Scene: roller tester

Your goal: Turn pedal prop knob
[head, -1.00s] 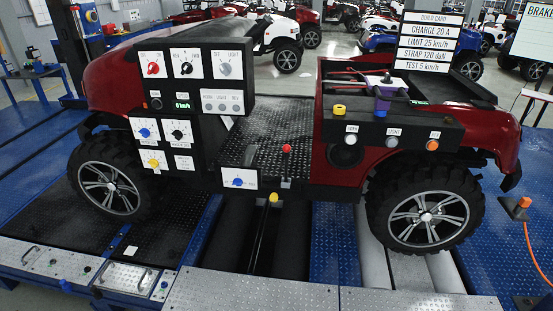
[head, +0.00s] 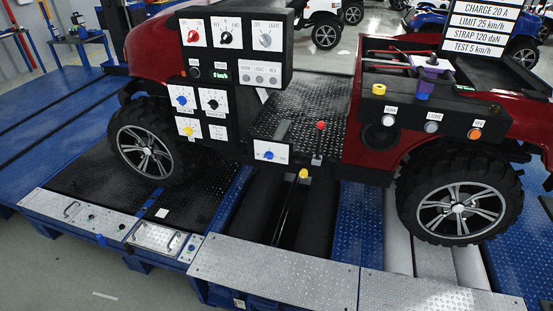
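A white panel (head: 283,149) with a blue knob (head: 269,155) sits low on the vehicle's side, below the black tread-plate floor. Its label is too small to read, so I cannot tell for certain that this is the pedal prop knob. A red ball-shaped knob (head: 321,125) stands on the floor just above and to the right. A yellow knob (head: 303,174) tops a dark bar below the panel. Neither of my grippers is in view, and nothing touches the knobs.
The red vehicle (head: 365,145) stands with its wheels (head: 147,150) on the blue tester platform. A black control box (head: 235,50) with several knobs is at upper left. Metal plates (head: 275,270) line the platform's front edge. Grey floor (head: 60,270) is free at lower left.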

